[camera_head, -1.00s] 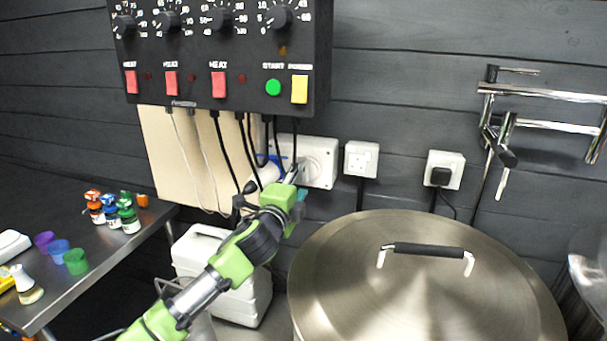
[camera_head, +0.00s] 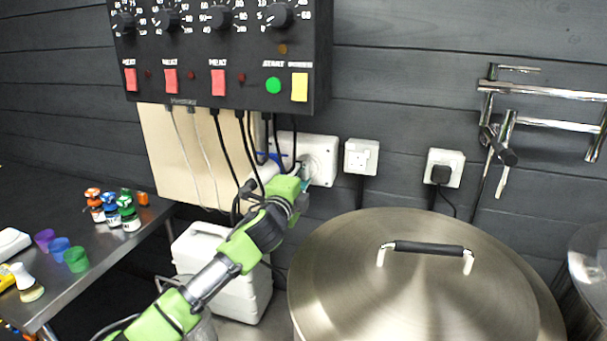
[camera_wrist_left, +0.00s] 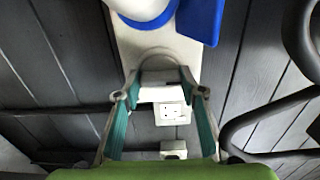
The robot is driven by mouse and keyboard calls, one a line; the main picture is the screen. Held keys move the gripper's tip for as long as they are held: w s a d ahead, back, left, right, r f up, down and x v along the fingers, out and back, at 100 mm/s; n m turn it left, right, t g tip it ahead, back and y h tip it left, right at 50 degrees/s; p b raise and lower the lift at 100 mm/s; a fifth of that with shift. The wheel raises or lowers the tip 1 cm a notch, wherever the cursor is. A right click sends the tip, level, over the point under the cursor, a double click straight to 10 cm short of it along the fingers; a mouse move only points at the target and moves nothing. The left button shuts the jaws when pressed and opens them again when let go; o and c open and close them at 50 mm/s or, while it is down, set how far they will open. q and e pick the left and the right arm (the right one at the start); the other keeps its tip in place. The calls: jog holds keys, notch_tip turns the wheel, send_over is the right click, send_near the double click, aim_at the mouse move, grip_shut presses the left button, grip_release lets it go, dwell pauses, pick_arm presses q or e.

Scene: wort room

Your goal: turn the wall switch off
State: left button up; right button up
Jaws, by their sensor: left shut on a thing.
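The white wall switch (camera_head: 320,158) is a wide plate on the dark plank wall, under the black control panel. A round grey-white part shows on its face. A blue and white plug sits on the same plate. My right gripper is in neither view.
A white socket (camera_head: 361,157) and another with a black plug (camera_head: 444,169) are to the right. Cables hang from the control panel (camera_head: 225,55) close by the gripper. A large lidded steel pot (camera_head: 420,285) stands below right, and white cases (camera_head: 222,275) stand below.

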pick_arm(q)
jog(key=n, duration=0.3)
jog(key=shift+f+n, duration=0.1)
jog(key=shift+n, duration=0.2)
jog(key=n, duration=0.5)
jog(key=shift+p, duration=0.3)
jog(key=n, duration=0.5)
jog(key=shift+p, duration=0.4)
jog(key=shift+n+p, duration=0.5)
jog(key=shift+n, duration=1.7)
jog(key=o, duration=1.1)
